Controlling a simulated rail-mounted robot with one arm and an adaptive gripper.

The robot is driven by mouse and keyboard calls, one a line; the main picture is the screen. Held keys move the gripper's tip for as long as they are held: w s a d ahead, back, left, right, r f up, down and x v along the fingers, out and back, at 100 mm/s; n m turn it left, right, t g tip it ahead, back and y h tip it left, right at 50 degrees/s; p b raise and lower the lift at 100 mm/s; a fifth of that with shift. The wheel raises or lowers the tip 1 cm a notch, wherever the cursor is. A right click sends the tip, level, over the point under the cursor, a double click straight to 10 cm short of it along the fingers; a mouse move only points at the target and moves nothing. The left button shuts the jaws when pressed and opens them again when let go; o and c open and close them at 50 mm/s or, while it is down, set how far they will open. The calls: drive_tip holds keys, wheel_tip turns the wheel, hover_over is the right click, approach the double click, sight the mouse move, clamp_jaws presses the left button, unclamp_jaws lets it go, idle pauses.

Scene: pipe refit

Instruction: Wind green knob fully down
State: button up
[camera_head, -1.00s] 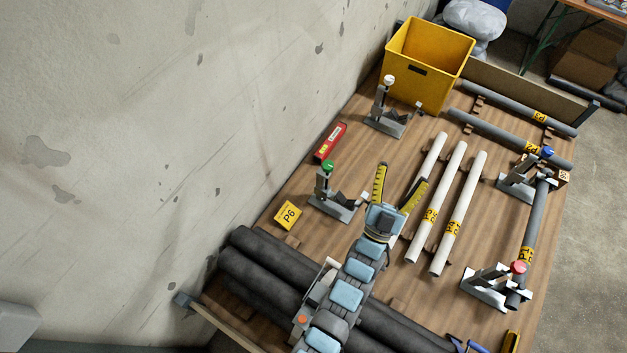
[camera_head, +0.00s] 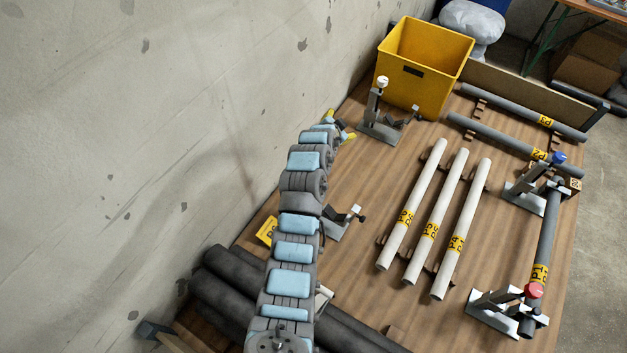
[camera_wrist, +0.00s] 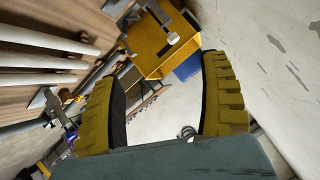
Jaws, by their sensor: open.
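The green knob is not visible now; my arm covers its place in the head view. The lower part of its clamp (camera_head: 338,224) shows just right of my arm. My gripper (camera_head: 340,127) is beyond that clamp, near the wall and left of the white-knob clamp (camera_head: 380,122). In the wrist view, the two yellow fingers of my gripper (camera_wrist: 162,85) stand wide apart with nothing between them. The white-knob clamp also shows there beyond the fingers (camera_wrist: 173,38), in front of the yellow bin.
The yellow bin (camera_head: 423,68) stands at the back. Three pale pipes (camera_head: 436,215) lie mid-table. A blue-knob clamp (camera_head: 557,160) and a red-knob clamp (camera_head: 533,291) hold a grey pipe (camera_head: 543,235) at right. The concrete wall (camera_head: 150,130) is close on the left.

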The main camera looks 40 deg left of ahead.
drive_tip(key=s+a+m+g+h+b, duration=0.2)
drive_tip(key=s+g+h+b, duration=0.15)
drive_tip(key=s, duration=0.45)
drive_tip(key=s+a+m+g+h+b, duration=0.3)
drive_tip(key=s+g+b, duration=0.1)
drive_tip(key=s, duration=0.4)
drive_tip(key=shift+n+t+y, duration=0.25)
drive_tip(key=shift+n, duration=0.05)
drive_tip(key=b+x, duration=0.1)
drive_tip(key=x, duration=1.6)
drive_tip(key=shift+d+f, duration=0.2)
drive_tip(key=c, duration=1.2)
